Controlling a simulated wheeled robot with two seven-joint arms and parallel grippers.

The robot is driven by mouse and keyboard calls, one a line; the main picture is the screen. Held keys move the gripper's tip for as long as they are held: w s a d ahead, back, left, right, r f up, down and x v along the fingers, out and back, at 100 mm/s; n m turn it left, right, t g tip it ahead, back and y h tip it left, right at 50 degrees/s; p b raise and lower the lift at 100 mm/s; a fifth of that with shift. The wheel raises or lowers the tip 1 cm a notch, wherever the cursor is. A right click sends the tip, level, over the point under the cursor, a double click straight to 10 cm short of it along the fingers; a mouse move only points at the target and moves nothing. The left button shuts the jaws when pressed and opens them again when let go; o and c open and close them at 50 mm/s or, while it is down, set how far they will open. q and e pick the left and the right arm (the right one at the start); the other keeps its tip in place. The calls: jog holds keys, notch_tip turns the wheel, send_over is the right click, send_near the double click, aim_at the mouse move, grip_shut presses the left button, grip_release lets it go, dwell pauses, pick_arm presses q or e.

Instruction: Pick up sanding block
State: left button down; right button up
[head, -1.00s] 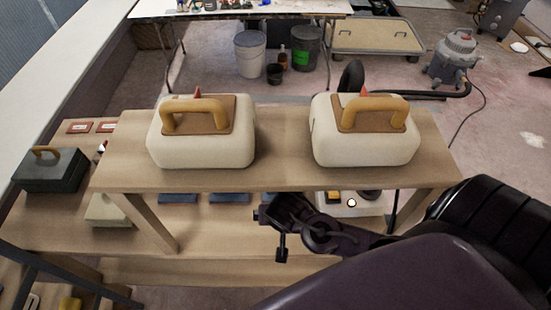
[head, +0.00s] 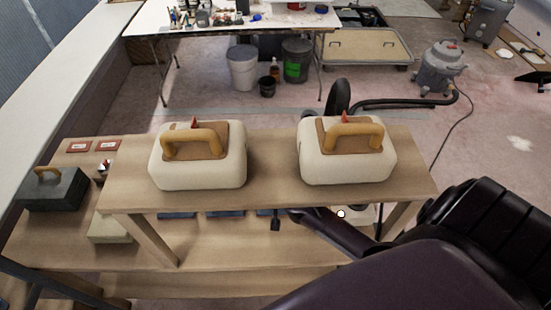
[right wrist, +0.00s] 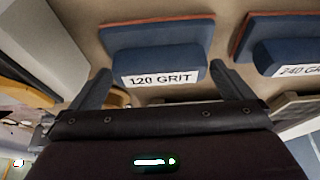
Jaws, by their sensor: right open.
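A blue sanding block (right wrist: 160,66) labelled 120 GRIT, with a thin red-orange edge, fills the upper middle of the right wrist view. A second blue block (right wrist: 285,45), labelled 240 GRIT, is at its right and partly cut off. My right gripper (right wrist: 161,88) is open, its two dark fingers on either side of the 120 GRIT block's near part; contact is not clear. In the head view, blue blocks (head: 177,215) (head: 225,213) lie on the lower shelf, mostly hidden by the upper board. My right gripper (head: 278,217) reaches beneath that board. My left gripper is not in view.
The raised upper shelf (head: 272,170) carries two cream cases (head: 198,165) (head: 347,160) with tan handles and overhangs the blocks. A dark green case (head: 52,190) and a pale block (head: 108,229) stand at left. Bare lower shelf (head: 215,252) shows in front.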

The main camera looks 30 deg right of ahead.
jog(key=shift+w+d+f, duration=0.1)
jog(key=shift+w+f, duration=0.1)
jog(key=shift+f, duration=0.45)
jog(key=shift+c, duration=1.8)
jog(key=c, duration=0.4)
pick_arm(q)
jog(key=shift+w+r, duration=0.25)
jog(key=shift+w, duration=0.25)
pick_arm(e)
jog(key=shift+c, duration=0.3)
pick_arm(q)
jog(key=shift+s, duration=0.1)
pick_arm(e)
jog(key=shift+w+r, duration=0.1)
jog(key=shift+r, duration=0.05)
